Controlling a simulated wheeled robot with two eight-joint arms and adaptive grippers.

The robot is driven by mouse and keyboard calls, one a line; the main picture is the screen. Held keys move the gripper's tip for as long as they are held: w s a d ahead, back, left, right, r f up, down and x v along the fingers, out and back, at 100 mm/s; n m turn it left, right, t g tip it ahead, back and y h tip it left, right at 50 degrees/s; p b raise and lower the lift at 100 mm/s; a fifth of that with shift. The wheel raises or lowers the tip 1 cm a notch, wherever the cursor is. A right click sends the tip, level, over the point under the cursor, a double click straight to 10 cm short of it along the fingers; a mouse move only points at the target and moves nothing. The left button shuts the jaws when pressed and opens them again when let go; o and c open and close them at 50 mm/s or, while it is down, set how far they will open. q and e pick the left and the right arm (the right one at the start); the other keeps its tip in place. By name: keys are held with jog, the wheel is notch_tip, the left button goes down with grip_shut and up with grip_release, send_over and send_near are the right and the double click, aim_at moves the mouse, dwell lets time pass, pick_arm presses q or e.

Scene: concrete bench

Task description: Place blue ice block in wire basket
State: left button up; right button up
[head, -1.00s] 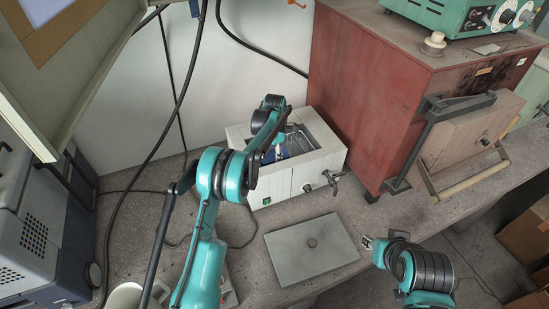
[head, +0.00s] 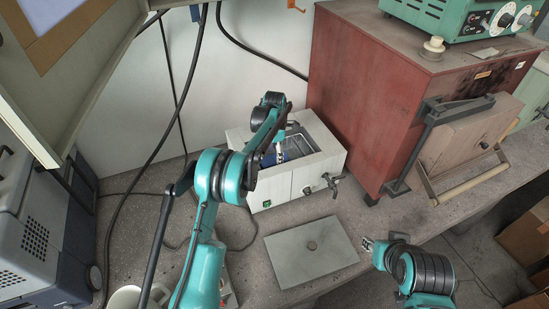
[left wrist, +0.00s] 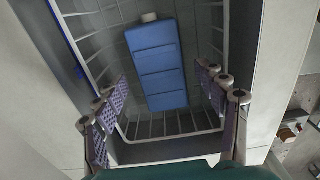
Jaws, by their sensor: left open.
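The blue ice block (left wrist: 158,70) lies inside the wire basket (left wrist: 172,133) in the left wrist view, with a pale cap at its far end. The basket sits in the open well of a white bath (head: 272,190). In the head view a bit of the blue block (head: 268,160) shows, partly hidden by my left arm. My left gripper (left wrist: 163,82) is open over the basket, its two fingers on either side of the block with gaps between. My right gripper (head: 368,243) is at the bench's front edge; its jaw state is unclear.
A flat grey plate (head: 311,250) with a round knob lies in front of the bath. A red furnace (head: 355,95) stands close on the right. A blue-grey instrument (head: 35,235) and a white mug (head: 124,298) are at the left. Black cables hang along the wall.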

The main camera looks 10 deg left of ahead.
aim_at(274, 159)
pick_arm(q)
jog(key=s+r+m+t+p, duration=0.1)
jog(key=s+r+m, duration=0.25)
jog(key=r, duration=0.65)
jog(key=s+r+m+t+p, duration=0.1)
jog(key=s+r+m, duration=0.3)
jog(key=r, duration=0.6)
jog(key=s+a+r+m+t, duration=0.15)
jog(key=s+m, duration=0.35)
jog(key=s, duration=0.6)
jog(key=s+a+r+m+t, duration=0.1)
jog(key=s+r+m+t, duration=0.1)
jog(key=s+m, duration=0.65)
jog(key=s+f+m+t, duration=0.1)
jog(key=s+f+m, duration=0.2)
jog(key=s, duration=0.9)
notch_tip(274, 159, down, 3)
jog(key=shift+r+m+t, duration=0.2)
jog(key=shift+m+t, duration=0.15)
jog(key=shift+m, duration=0.05)
notch_tip(274, 159, down, 3)
jog(key=b, duration=0.2)
jog(key=shift+r+b, duration=0.15)
jog(key=shift+b, duration=0.2)
